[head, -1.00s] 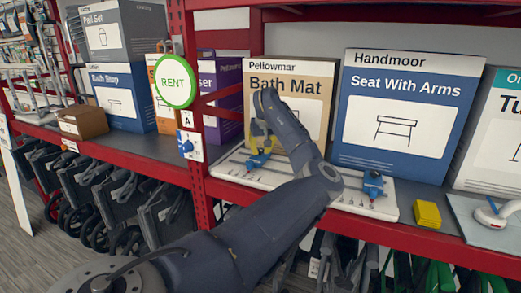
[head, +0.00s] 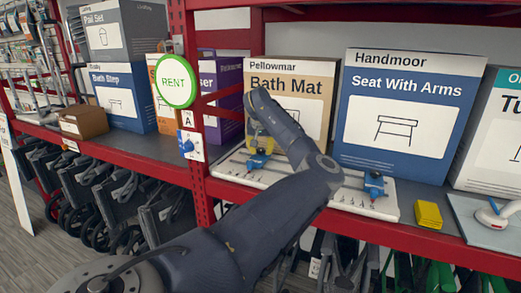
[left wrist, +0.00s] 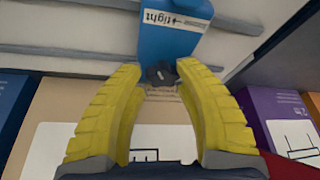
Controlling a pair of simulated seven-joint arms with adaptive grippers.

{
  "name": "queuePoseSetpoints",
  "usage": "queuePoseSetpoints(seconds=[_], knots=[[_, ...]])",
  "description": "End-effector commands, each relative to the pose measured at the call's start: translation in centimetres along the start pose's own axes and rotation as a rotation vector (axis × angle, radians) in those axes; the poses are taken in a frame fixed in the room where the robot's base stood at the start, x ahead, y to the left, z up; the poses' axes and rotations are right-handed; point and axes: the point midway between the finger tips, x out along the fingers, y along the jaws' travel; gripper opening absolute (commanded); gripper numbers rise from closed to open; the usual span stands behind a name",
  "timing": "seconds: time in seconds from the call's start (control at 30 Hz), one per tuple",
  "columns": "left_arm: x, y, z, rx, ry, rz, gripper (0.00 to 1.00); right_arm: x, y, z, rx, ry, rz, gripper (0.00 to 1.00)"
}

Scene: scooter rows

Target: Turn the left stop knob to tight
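The left stop (head: 258,161) is a small blue block on the white board on the red shelf. In the left wrist view its blue body (left wrist: 172,38) carries a white label reading "tight" with an arrow. Its small dark knob (left wrist: 160,74) is between my fingertips. My left gripper (head: 262,144) reaches down to the stop from above. Finger contact is hard to see exactly. My right gripper is out of view.
A second blue stop (head: 374,184) stands at the right of the board (head: 345,203). A yellow block (head: 428,214) lies beyond it. The Bath Mat box (head: 310,80) and the Seat With Arms box (head: 405,115) stand close behind. A red post (head: 197,130) is left.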

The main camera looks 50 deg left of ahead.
Motion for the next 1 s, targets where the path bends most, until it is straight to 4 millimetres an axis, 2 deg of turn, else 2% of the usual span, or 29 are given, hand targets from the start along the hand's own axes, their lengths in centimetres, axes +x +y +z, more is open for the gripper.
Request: queuePoseSetpoints(seconds=[0.03,0.2,0.57,0.73,1.0], knots=[[0.0,0.0,0.0,0.0,-0.001,-0.001,0.38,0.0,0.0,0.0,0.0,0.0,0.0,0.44],[0.0,-0.1,0.1,-0.001,-0.002,-0.002,0.57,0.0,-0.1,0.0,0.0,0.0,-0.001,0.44],[-0.6,-0.1,0.1,-0.002,-0.002,-0.003,0.57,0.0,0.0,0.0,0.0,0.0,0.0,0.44],[-2.9,0.0,0.0,-0.003,0.0,-0.001,0.57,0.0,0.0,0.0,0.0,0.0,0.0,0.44],[-7.6,0.0,-0.1,-0.002,0.0,-0.001,0.57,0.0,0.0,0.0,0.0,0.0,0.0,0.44]])
